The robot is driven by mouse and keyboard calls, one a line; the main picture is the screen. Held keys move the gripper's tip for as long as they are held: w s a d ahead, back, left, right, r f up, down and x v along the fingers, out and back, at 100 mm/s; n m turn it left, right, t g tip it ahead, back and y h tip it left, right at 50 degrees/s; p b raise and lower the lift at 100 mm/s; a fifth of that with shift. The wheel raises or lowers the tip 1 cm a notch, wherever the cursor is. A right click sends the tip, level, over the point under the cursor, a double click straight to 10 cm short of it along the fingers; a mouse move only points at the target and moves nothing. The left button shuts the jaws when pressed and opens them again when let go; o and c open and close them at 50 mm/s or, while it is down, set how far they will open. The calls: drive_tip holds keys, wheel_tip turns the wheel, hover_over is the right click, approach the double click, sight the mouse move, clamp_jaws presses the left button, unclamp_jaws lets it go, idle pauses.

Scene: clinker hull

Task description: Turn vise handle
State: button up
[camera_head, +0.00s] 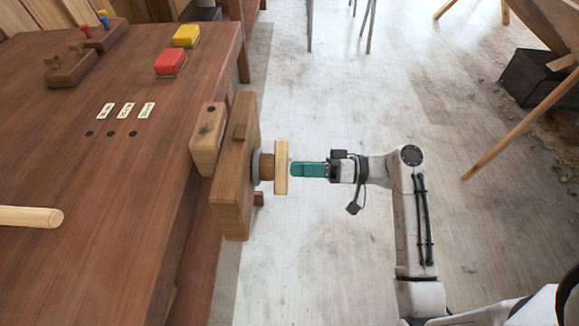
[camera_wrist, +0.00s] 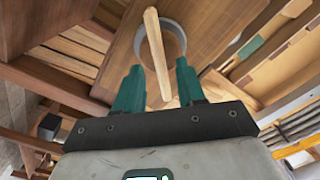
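The wooden vise (camera_head: 232,175) is mounted on the right edge of the workbench. Its handle (camera_head: 281,168) is a pale wooden bar across the end of the screw, with a grey ring (camera_head: 256,167) behind it. My gripper (camera_head: 293,169) has teal fingers and points left at the middle of the handle, its tips very close to the bar. In the wrist view the handle (camera_wrist: 157,55) runs lengthwise, slightly tilted, between the two fingers of my gripper (camera_wrist: 159,68). Small gaps show on both sides, so the fingers are open. Whether the tips reach past the bar is unclear.
The workbench (camera_head: 110,190) fills the left. It carries a wooden rod (camera_head: 30,216), a red block (camera_head: 170,62), a yellow block (camera_head: 187,36) and small white labels. A dark box (camera_head: 535,80) and slanted wooden legs stand at right. The floor around my arm is clear.

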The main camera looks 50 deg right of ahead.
sight(274, 167)
drive_tip(key=shift+x, duration=1.55)
clamp_jaws()
